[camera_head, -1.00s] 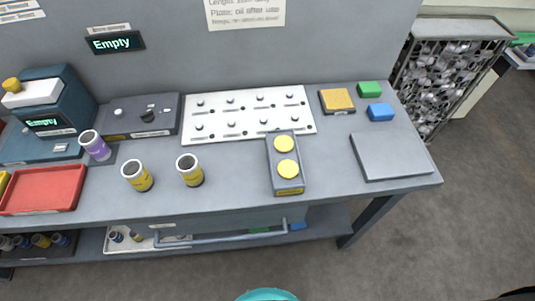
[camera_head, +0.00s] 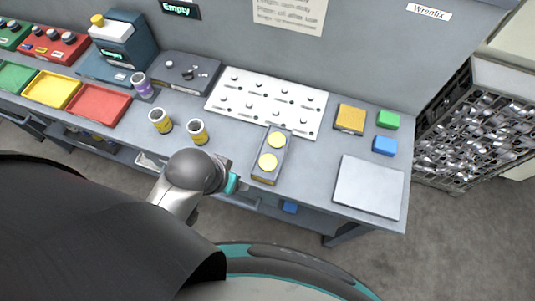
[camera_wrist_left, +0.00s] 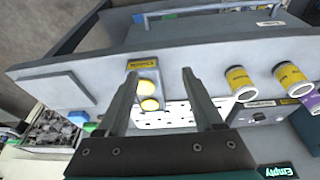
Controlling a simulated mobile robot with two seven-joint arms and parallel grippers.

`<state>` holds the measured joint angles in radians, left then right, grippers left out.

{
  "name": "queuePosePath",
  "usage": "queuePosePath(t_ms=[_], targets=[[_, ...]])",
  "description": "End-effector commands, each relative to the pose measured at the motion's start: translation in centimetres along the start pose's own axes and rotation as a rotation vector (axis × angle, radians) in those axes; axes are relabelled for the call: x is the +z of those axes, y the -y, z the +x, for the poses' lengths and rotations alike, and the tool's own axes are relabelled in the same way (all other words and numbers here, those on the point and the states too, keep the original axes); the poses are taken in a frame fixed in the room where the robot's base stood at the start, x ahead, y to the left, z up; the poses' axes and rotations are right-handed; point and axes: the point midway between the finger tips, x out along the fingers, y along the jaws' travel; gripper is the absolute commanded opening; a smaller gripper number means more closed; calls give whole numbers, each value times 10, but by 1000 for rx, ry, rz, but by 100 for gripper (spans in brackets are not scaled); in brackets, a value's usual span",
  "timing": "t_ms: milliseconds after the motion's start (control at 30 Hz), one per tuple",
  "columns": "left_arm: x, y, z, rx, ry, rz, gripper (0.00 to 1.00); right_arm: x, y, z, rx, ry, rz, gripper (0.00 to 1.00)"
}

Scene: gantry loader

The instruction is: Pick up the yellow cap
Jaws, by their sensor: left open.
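Two round yellow caps lie in a narrow grey holder (camera_head: 264,178) on the bench: a far cap (camera_head: 277,140) and a near cap (camera_head: 268,161). In the left wrist view, one cap (camera_wrist_left: 148,88) and the other cap (camera_wrist_left: 150,104) show between my fingers, closer to the left finger, which covers part of the holder (camera_wrist_left: 145,66). My left gripper (camera_wrist_left: 159,73) is open and empty. In the head view, my left gripper (camera_head: 231,178) is mostly hidden by its wrist, near the bench's front edge, left of the holder. My right gripper is out of view.
A white pegged plate (camera_head: 222,88) lies behind the holder. Two yellow-banded cups (camera_head: 198,132) stand to the left. A grey pad (camera_head: 368,187), a green block (camera_head: 388,119), a blue block (camera_head: 385,145) and an orange-yellow square (camera_head: 350,118) are to the right.

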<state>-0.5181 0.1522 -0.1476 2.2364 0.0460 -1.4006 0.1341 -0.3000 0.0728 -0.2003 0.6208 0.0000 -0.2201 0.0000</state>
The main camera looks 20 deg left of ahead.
Motion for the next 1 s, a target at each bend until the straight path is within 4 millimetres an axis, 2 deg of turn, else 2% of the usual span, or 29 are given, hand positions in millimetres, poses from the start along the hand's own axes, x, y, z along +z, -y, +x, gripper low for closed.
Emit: queuePosePath(t_ms=[33, 100, 233, 567, 767, 1000], targets=[[-16, -4, -29, 21, -27, -58, 68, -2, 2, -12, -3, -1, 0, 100], [-26, -10, -40, 57, -36, -156, 68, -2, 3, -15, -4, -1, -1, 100], [-40, -21, -49, 122, -33, -343, 68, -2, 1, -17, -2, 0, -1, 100], [-64, -32, -45, 233, 89, -922, 68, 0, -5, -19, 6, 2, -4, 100], [-74, -22, -38, 224, 204, -1324, 68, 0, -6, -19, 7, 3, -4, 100], [-85, 0, -35, 151, 322, -1804, 68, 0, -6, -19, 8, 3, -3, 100]])
